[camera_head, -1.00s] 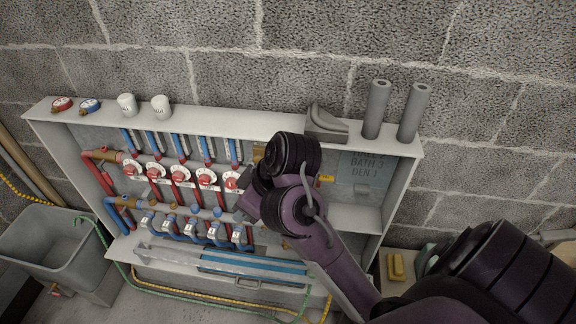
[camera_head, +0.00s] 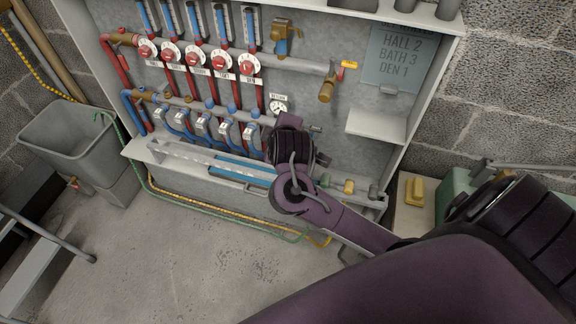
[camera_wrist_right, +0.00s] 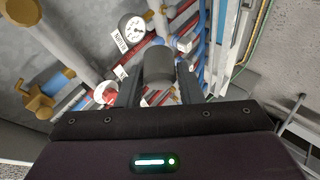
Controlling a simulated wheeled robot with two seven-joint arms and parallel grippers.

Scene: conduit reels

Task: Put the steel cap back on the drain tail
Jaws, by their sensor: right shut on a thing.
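My right gripper (camera_head: 290,122) is in front of the lower manifold in the cabinet, just below the return gauge (camera_head: 278,106). In the right wrist view its two dark fingers (camera_wrist_right: 159,88) are shut on a grey cylinder, the steel cap (camera_wrist_right: 158,64). The cap is hidden in the head view. A brass drain fitting (camera_head: 326,90) with a yellow lever hangs at the right end of the upper manifold, up and to the right of my gripper, apart from it. I cannot tell surely whether it is the drain tail. My left gripper is not in view.
Red dials (camera_head: 197,60) and blue valves (camera_head: 204,124) line the cabinet left of my arm. A small shelf (camera_head: 376,125) stands out at right. A pipe with brass fittings (camera_head: 348,186) lies on the cabinet's bottom ledge.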

